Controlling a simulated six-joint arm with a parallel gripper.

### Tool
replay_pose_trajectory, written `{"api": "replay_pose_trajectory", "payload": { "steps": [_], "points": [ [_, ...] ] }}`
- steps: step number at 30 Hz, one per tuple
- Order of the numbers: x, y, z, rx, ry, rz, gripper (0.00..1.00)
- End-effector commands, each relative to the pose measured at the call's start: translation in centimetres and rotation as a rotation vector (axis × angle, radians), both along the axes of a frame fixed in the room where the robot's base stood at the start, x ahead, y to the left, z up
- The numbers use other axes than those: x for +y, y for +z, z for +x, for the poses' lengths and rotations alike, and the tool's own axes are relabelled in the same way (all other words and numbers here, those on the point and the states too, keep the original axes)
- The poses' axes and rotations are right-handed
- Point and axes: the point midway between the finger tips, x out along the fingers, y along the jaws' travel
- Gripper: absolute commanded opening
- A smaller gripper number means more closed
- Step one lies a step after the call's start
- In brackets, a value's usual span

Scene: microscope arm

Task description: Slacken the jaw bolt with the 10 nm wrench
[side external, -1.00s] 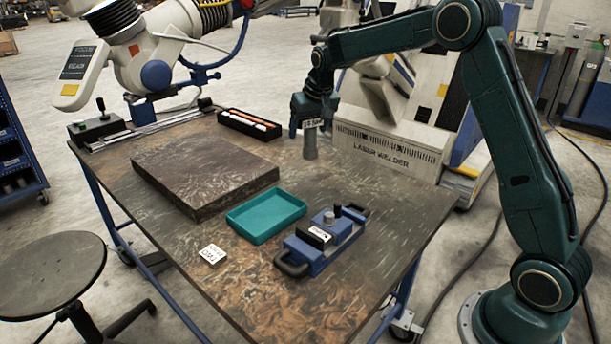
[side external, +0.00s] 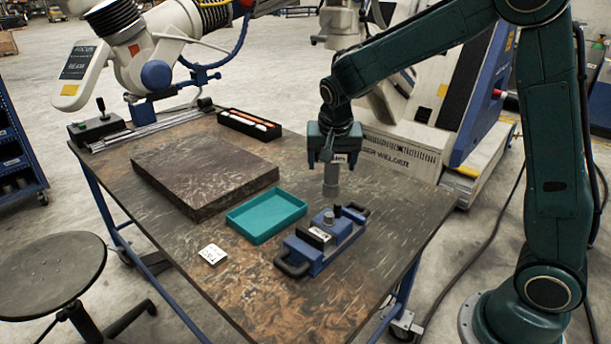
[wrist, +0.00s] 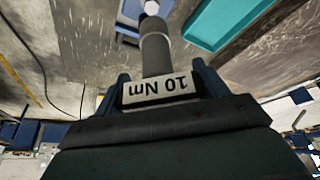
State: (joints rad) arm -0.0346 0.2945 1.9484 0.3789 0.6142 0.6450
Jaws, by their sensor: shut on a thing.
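My gripper (side external: 333,160) is shut on the grey cylindrical wrench (side external: 331,182), which hangs upright below it. In the wrist view my gripper (wrist: 161,84) holds the wrench (wrist: 155,50) with its "10 Nm" label upside down between the fingers. The blue vise (side external: 302,252) stands on the bench, with the grey round jaw bolt (side external: 328,217) on its top. In the side view the wrench's lower end appears just above the bolt; the exact gap cannot be told. In the wrist view a pale round piece shows beyond the wrench's end, near part of the blue vise (wrist: 130,10).
A teal tray (side external: 240,238) is left of the vise, with a white label card (side external: 212,254) in front. A dark slab (side external: 165,190) and a black box of orange-and-white items (side external: 222,119) lie farther back on the bench (side external: 330,300). The laser welder stands behind.

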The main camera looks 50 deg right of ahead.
Motion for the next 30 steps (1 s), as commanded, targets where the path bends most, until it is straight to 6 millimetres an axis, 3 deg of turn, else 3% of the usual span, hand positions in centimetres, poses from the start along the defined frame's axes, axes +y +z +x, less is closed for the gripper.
{"api": "replay_pose_trajectory", "payload": {
  "steps": [14,30],
  "points": [
    [0.0,-0.2,0.1,-0.001,0.002,-0.001,0.36],
    [0.0,-3.3,0.1,0.001,0.001,-0.002,0.36]
  ]
}}
